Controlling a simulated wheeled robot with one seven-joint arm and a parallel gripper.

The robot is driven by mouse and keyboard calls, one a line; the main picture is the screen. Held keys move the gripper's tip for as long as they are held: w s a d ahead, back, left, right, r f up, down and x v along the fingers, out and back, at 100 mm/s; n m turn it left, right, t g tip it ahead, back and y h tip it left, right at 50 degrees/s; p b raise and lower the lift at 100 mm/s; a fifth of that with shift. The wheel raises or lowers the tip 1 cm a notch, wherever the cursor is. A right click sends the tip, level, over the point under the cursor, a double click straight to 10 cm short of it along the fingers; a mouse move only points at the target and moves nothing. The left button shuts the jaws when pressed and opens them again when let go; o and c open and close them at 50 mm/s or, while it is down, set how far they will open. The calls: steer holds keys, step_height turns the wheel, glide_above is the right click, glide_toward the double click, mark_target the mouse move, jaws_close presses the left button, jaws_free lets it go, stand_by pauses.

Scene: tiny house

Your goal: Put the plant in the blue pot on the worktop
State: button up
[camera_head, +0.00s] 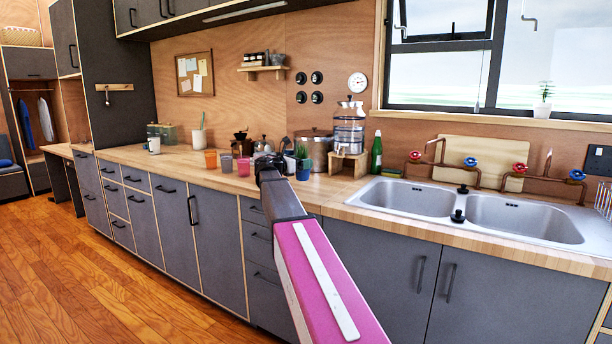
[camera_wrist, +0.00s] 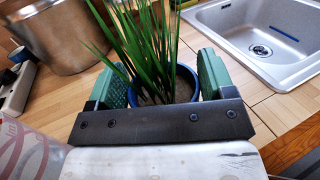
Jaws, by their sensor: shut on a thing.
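The plant in the blue pot (camera_head: 303,170) is at the worktop (camera_head: 326,189), left of the sink. Its long green leaves (camera_wrist: 140,38) and blue rim (camera_wrist: 189,73) show in the wrist view. My gripper (camera_head: 284,163) is shut on the pot. In the wrist view my gripper (camera_wrist: 165,80) has one green finger pad on each side of the pot. The plant looks upright. The pot's base is hidden in the wrist view, and I cannot tell whether it touches the worktop.
An orange cup (camera_head: 210,159) and other cups stand left of my gripper. A large metal pot (camera_head: 318,146) and a wooden stand (camera_head: 347,163) with a dispenser are behind the plant. A green bottle (camera_head: 376,153) and the double sink (camera_head: 408,197) are to the right.

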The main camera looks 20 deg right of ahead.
mark_target(306, 173)
steer(key=shift+w+d+f, duration=0.25)
steer(key=shift+d+f, duration=0.15)
steer(key=shift+d, duration=0.1)
steer(key=shift+w+d+f, duration=0.25)
steer(key=shift+d+f, duration=0.1)
steer(key=shift+d, duration=0.15)
steer(key=shift+f, duration=1.95)
steer(key=o, duration=1)
steer(key=shift+f, duration=0.1)
steer(key=shift+c, duration=0.2)
steer(key=v, duration=1.2)
